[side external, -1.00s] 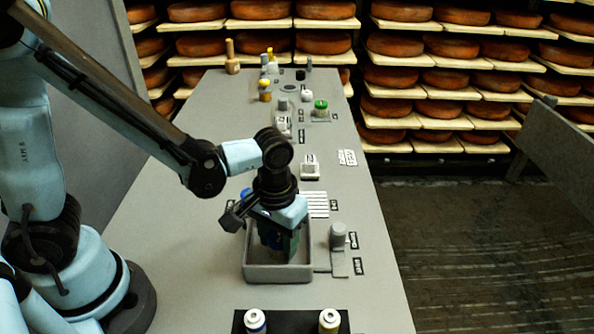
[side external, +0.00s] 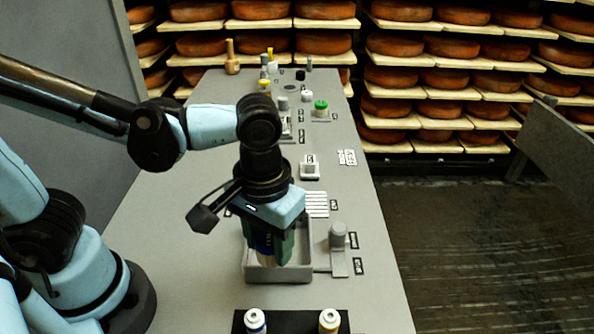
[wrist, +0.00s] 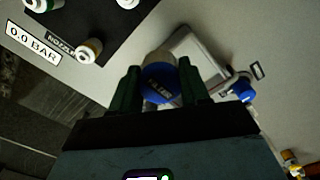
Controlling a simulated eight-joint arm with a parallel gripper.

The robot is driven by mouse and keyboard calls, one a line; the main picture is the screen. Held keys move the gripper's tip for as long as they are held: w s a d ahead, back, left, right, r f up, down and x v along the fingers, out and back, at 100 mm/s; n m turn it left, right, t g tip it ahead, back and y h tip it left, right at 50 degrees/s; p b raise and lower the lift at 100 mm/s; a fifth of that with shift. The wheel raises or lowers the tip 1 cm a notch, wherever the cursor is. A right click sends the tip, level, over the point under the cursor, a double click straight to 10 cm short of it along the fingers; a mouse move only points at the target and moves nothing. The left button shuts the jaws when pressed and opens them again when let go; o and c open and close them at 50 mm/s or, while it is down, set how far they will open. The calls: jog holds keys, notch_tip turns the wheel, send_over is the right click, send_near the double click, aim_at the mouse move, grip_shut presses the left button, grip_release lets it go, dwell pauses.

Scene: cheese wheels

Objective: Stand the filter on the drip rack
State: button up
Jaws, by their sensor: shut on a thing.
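My gripper (side external: 271,247) is shut on a short pale cylinder with a blue lettered band, which looks like the filter (wrist: 160,82). A white slatted piece, likely the drip rack (side external: 317,204), lies flat on the bench just behind the basin. My gripper partly covers its left side.
A grey post on a plate (side external: 338,238) stands right of the basin. A black block with two capped nozzles (side external: 329,320) is at the near edge. Bench at left is clear.

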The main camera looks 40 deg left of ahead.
notch_tip(320, 180, up, 2)
jog(key=s+d, duration=0.2)
jog(key=s, duration=0.1)
send_over(309, 204)
jog(key=f, duration=0.5)
jog(key=shift+s+d+f, duration=0.2)
jog(key=shift+d+f, duration=0.05)
jog(key=shift+w+a+f, duration=0.2)
jog(key=shift+a+f, duration=0.1)
jog(key=shift+f, duration=1.95)
jog(key=shift+f, duration=0.2)
jog(key=o, duration=1)
jog(key=shift+o, duration=0.2)
